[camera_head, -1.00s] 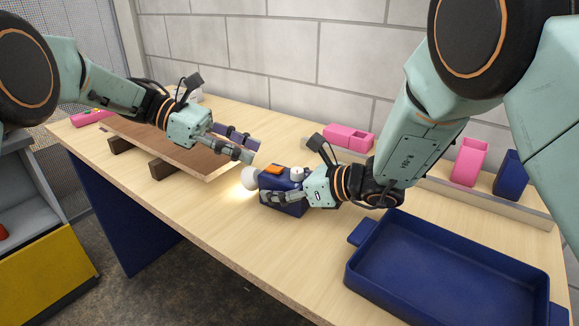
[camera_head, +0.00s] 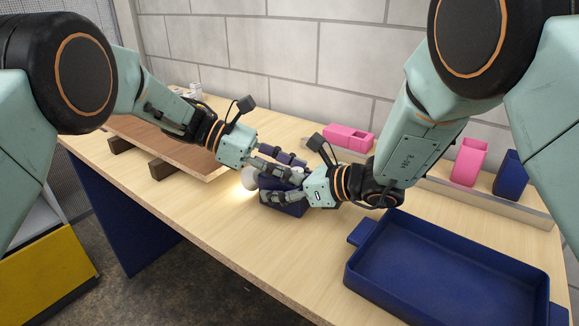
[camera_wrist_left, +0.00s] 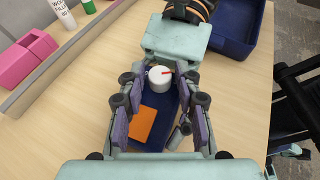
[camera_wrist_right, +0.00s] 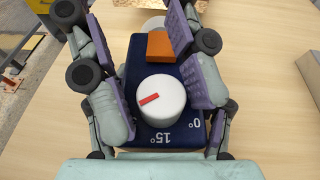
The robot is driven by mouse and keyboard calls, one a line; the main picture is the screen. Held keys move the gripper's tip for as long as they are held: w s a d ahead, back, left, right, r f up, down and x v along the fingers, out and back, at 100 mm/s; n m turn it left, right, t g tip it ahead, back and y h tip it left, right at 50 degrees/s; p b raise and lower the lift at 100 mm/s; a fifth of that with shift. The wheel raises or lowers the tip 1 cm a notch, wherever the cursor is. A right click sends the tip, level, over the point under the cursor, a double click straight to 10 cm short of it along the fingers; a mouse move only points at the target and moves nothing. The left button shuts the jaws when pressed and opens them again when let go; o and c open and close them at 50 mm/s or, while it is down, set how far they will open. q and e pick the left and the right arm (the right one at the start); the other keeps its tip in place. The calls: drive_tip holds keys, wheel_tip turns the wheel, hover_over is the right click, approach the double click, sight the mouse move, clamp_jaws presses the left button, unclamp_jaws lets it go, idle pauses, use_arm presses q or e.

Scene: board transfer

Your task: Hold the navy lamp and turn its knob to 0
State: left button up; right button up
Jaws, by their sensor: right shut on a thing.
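The navy lamp (camera_head: 295,209) stands on the table with its lit bulb (camera_head: 250,179) to the left. Its top carries an orange patch (camera_wrist_right: 160,46) and a white knob (camera_wrist_right: 162,102) with a red mark. In the right wrist view the mark points left, away from the 0° label (camera_wrist_right: 195,125); 15° is printed just below the knob. My right gripper (camera_head: 284,190) is shut on the lamp's sides. My left gripper (camera_head: 283,166) is open above the lamp, its fingers either side of the knob (camera_wrist_left: 159,79) with gaps; exact height is unclear.
An empty navy tray (camera_head: 358,281) lies at the front right. A brown board (camera_head: 165,150) rests on dark blocks at left. Pink holders (camera_head: 348,137) (camera_head: 468,162) and a navy one (camera_head: 510,175) stand behind, near a low rail.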

use_arm(q)
clamp_jaws()
drive_tip(key=shift+r, duration=0.1)
drive_tip(key=shift+s+n+t, duration=0.1)
drive_tip(key=shift+n+t, duration=0.5)
drive_tip(key=shift+o, duration=0.3)
unclamp_jaws()
drive_tip(key=shift+a, duration=0.15)
